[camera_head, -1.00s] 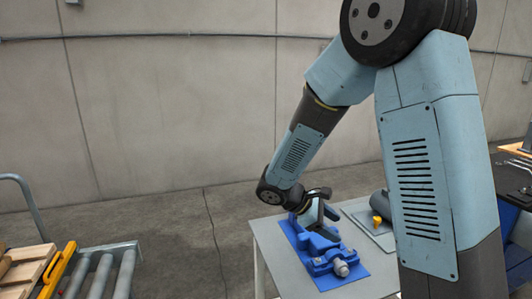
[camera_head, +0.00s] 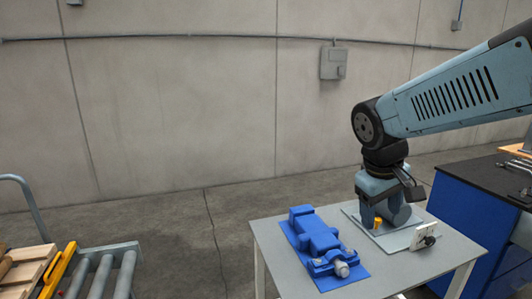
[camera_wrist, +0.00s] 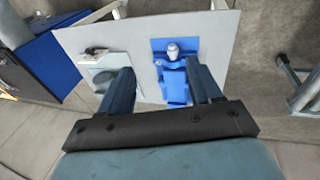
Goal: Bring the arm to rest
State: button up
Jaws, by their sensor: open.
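My arm reaches in from the right in the head view and bends down at a dark joint. My gripper (camera_wrist: 160,85) shows in the wrist view with its two blue-grey fingers spread wide and nothing between them. In the head view the hand hangs over the right part of the grey table (camera_head: 285,259). The blue vise (camera_head: 318,240) stands on a blue mat on the table, to the left of the hand; it also shows in the wrist view (camera_wrist: 173,78), partly behind the right finger.
A light grey plate (camera_head: 408,238) with a yellow knob (camera_head: 377,222) lies under the hand. A blue cabinet with a black top (camera_head: 485,175) stands at the right. A roller conveyor (camera_head: 100,272) with wooden pallets (camera_head: 25,268) is at the lower left. Floor between conveyor and table is clear.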

jog(key=s+r+m+t+y, duration=0.2)
jog(key=s+r+m+t, duration=0.1)
jog(key=s, duration=0.3)
jog(key=shift+a+r+m+t+y, duration=0.15)
jog(key=shift+r+m+t+y, duration=0.25)
jog(key=shift+r, duration=0.5)
